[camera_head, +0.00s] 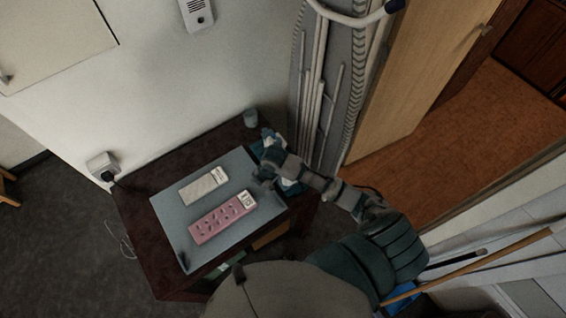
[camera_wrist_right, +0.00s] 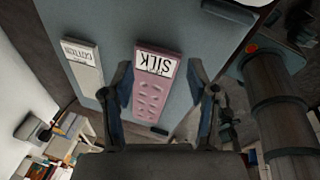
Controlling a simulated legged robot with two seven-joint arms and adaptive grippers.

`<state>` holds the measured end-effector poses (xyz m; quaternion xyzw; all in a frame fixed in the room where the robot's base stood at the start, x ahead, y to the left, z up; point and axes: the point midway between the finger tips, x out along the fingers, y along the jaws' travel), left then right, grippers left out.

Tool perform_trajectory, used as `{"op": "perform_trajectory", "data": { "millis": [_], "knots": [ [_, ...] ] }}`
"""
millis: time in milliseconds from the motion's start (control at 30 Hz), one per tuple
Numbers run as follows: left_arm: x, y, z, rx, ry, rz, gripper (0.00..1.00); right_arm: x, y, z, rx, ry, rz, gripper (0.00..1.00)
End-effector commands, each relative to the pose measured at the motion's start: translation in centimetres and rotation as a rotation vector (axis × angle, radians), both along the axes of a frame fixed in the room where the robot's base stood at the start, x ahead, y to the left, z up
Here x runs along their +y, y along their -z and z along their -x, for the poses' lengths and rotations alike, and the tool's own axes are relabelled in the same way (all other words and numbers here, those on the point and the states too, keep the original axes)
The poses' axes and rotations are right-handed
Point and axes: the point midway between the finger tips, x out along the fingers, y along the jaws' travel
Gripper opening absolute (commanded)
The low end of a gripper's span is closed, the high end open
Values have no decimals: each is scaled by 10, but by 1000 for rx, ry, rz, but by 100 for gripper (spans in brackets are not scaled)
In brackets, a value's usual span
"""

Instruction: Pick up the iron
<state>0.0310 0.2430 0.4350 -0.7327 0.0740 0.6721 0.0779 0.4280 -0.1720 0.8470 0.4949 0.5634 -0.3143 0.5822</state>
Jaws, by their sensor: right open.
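A blue and white object, which looks like the iron (camera_head: 290,185), is at the right side of the small dark table in the head view. My right arm covers much of it, so its shape and handle are largely hidden. My right gripper (camera_head: 264,181) is above the table's right part, close beside this object; whether they touch I cannot tell. In the wrist view the right gripper (camera_wrist_right: 163,98) is open, with its two fingers apart and a pink box framed between them. I cannot make out the iron surely in the wrist view. My left gripper is not in view.
A grey-blue board (camera_head: 178,215) on the dark table (camera_head: 143,222) bears a pink SILK box (camera_head: 222,217) and a white COTTON box (camera_head: 203,186). A cup (camera_head: 250,118) stands at the back corner. An ironing board (camera_head: 325,85) leans behind; a wooden door (camera_head: 425,70) is at right.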

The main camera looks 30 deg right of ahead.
Motion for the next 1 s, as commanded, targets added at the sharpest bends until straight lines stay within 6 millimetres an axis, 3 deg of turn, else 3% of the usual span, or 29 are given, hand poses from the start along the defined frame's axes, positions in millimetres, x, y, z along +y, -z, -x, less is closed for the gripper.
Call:
{"op": "perform_trajectory", "data": {
  "millis": [33, 200, 400, 500, 667, 1000],
  "knots": [
    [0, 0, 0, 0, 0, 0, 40, -17, -23, -23, -23, -171, 64, 59],
    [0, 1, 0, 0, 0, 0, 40, -74, -96, -62, -12, -725, 220, 59],
    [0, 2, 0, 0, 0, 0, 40, -127, -164, -75, 23, -1108, 274, 59],
    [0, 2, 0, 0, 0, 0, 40, -138, -179, -75, 31, -1192, 274, 59],
    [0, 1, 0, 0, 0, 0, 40, -140, -167, -75, 36, -1225, 270, 59],
    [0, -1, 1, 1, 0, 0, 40, -139, -88, -74, 33, -1222, 270, 59]
  ]
}}
